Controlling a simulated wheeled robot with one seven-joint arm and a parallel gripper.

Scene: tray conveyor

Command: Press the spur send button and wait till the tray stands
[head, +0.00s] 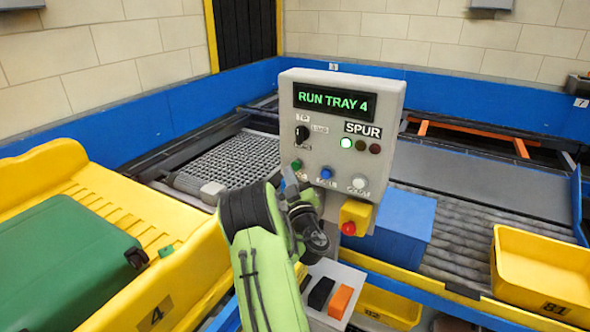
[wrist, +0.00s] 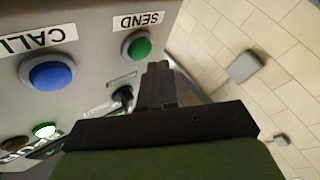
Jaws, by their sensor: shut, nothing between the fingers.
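The grey spur control panel (head: 335,105) stands mid-view, its display (head: 335,101) reading "RUN TRAY 4" in green. The green SEND button (head: 296,164) is on its lower left, and shows large in the wrist view (wrist: 138,46). The blue CALL button (head: 326,173) is beside it. My gripper (wrist: 158,68) is shut and empty, its fingertips beside the SEND button in the picture; I cannot tell the gap in depth. My arm hides part of the panel's lower edge. The yellow tray marked 4 (head: 155,312) holds a green case (head: 70,270) at left.
One panel lamp (head: 346,143) is lit; the other two look dark. A red stop button (head: 348,228) on a yellow box is below the panel. Rollers (head: 460,235) run right, with a blue box (head: 402,222) and another yellow tray (head: 545,270). A black selector knob (wrist: 123,95) sits near my fingers.

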